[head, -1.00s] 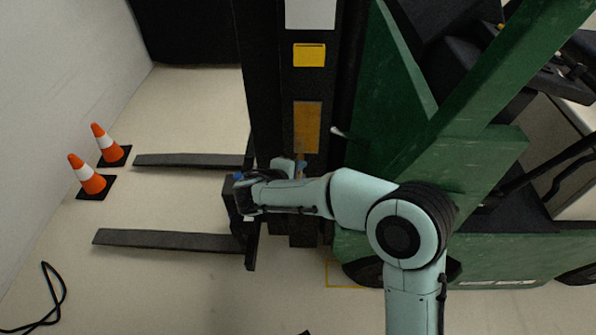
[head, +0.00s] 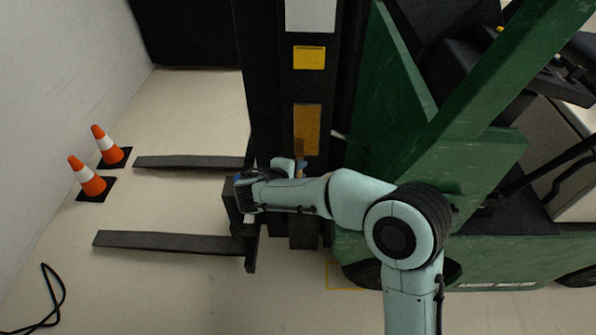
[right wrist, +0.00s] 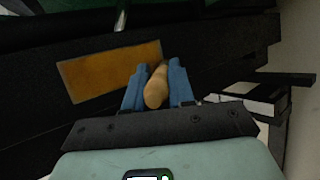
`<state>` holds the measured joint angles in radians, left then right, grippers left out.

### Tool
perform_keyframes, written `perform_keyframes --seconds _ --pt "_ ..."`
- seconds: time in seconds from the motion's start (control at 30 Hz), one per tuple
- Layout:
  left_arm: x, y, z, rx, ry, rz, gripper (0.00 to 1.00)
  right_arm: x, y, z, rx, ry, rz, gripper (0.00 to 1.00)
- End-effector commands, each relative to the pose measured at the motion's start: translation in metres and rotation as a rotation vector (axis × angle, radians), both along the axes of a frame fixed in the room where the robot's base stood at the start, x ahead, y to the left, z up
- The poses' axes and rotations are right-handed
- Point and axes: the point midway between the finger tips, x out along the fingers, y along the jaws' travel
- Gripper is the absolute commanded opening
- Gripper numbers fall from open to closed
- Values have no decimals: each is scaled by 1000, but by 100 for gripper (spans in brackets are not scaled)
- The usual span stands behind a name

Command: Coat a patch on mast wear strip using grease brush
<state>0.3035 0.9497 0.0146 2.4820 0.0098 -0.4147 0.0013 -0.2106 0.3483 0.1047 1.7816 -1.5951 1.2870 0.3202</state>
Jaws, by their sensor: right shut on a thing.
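The wear strip (head: 311,120) is a dull orange upright rectangle on the dark mast (head: 269,90) of a green forklift. It also shows in the right wrist view (right wrist: 100,72), at the left of my fingers. My right gripper (head: 301,168) is just below the strip, partly hidden by my own wrist. Its blue fingers (right wrist: 158,86) are shut on the grease brush (right wrist: 156,90), whose tan rounded handle points toward the wrist camera. In the head view the brush (head: 299,148) overlaps the strip's lower left part. Its bristles are hidden, so contact cannot be told. My left gripper is out of view.
A yellow label (head: 309,57) and a white plate (head: 310,14) are higher on the mast. Two dark forks (head: 165,241) reach left over the floor. Two orange cones (head: 88,178) stand by the wall. A black cable (head: 52,295) lies at lower left.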

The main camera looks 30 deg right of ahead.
Motion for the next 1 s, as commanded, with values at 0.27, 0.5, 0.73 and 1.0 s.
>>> perform_keyframes --seconds 0.27,0.5,0.73,1.0 --pt "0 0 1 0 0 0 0 4 -3 0 0 -1 0 0" --pt "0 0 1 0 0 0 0 5 -3 1 -1 -1 0 0" --pt "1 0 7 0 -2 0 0 5 -3 10 0 -1 0 0" --pt "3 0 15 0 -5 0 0 5 -3 23 0 -2 -1 0"
